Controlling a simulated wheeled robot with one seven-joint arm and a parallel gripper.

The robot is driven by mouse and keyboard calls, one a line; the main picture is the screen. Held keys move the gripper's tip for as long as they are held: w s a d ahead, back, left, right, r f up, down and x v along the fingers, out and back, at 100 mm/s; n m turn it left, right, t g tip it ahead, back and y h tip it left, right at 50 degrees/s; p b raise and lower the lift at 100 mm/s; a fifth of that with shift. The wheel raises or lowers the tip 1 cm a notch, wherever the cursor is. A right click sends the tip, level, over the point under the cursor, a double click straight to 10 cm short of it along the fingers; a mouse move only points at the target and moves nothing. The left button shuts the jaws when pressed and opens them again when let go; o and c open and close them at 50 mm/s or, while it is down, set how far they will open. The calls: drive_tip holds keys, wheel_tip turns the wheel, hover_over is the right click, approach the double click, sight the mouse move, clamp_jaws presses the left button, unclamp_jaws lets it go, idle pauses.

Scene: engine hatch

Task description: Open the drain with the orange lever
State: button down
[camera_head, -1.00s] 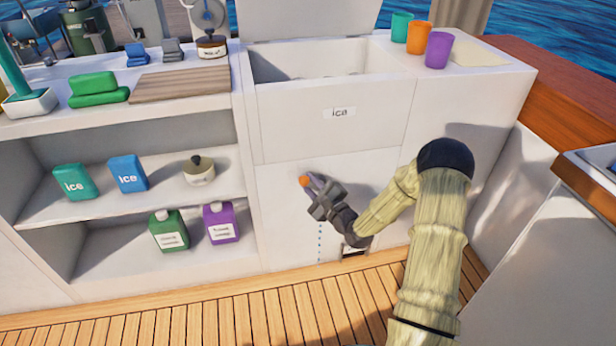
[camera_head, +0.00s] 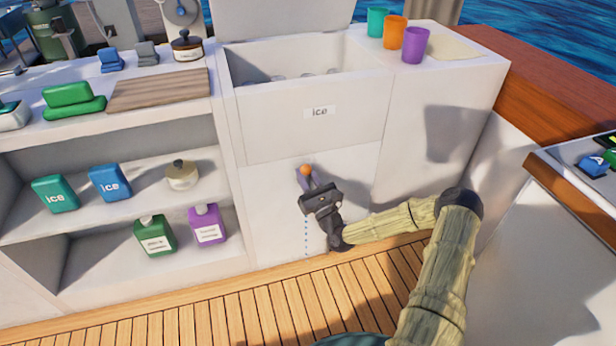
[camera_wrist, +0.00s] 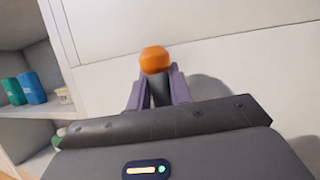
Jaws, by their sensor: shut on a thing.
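The orange lever knob (camera_head: 306,170) is on the white front panel below the ice bin, with my gripper (camera_head: 309,183) right at it. In the wrist view the orange knob (camera_wrist: 155,59) stands just beyond my purple fingertips, and its dark stem (camera_wrist: 160,88) runs down between them. My gripper (camera_wrist: 158,92) is shut on the lever. A dotted line of blue drops (camera_head: 306,232) runs down the panel below the lever. Most of the lever's base is hidden behind my gripper.
The open ice bin (camera_head: 255,82) is above. Shelves (camera_head: 110,240) on the left hold ice packs (camera_head: 110,182), a pot (camera_head: 181,176) and bottles (camera_head: 207,224). Cups (camera_head: 415,45) stand on the counter at the top right. The wooden deck (camera_head: 270,303) in front is clear.

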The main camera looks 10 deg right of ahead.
drive_tip(key=shift+d+f+m, duration=0.1)
drive_tip(key=shift+d+m, duration=0.1)
drive_tip(key=shift+m, duration=0.3)
drive_tip(key=c, duration=1.3)
unclamp_jaws()
drive_tip(key=shift+a, duration=0.1)
